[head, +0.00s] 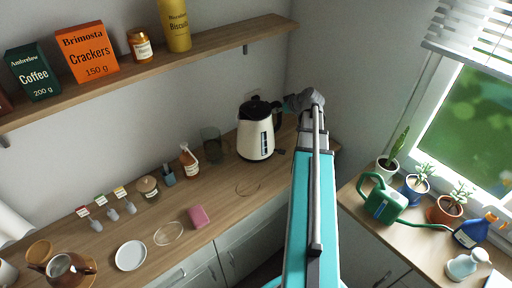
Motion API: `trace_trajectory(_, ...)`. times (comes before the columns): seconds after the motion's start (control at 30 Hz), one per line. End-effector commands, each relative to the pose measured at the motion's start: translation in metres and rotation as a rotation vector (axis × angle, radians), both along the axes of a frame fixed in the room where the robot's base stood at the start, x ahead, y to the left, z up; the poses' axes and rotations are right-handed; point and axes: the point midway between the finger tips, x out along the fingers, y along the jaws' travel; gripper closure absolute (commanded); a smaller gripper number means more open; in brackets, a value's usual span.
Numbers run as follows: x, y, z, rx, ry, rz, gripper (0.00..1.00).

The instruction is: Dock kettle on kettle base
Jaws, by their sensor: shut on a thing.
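The cream kettle (254,140) with a black lid and a dark level window stands upright at the back right of the wooden counter, near the corner. My gripper (284,106) is at the kettle's right side, by its dark handle, and is shut on the kettle. My wrist hides part of the handle. A small dark piece (279,151) shows low at the kettle's right; I cannot tell if it belongs to the kettle base. The base is not clearly seen, and I cannot tell whether the kettle's underside is on it or just above it.
A glass jar (211,144) and a soap bottle (189,161) stand left of the kettle. A pink sponge (199,216) and a white plate (131,255) lie further forward. A shelf (204,47) runs above. A green watering can (384,203) stands on the right counter.

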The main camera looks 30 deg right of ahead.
Motion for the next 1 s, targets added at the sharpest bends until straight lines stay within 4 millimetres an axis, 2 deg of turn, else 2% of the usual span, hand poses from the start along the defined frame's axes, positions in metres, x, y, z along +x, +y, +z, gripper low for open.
trace_trajectory(0.33, 0.012, -0.008, -0.007, 0.005, -0.003, -0.003, 1.00)
trace_trajectory(0.9, 0.079, -0.053, -0.043, 0.004, -0.003, -0.004, 1.00)
trace_trajectory(1.0, 0.082, -0.056, -0.052, 0.004, -0.003, -0.004, 1.00)
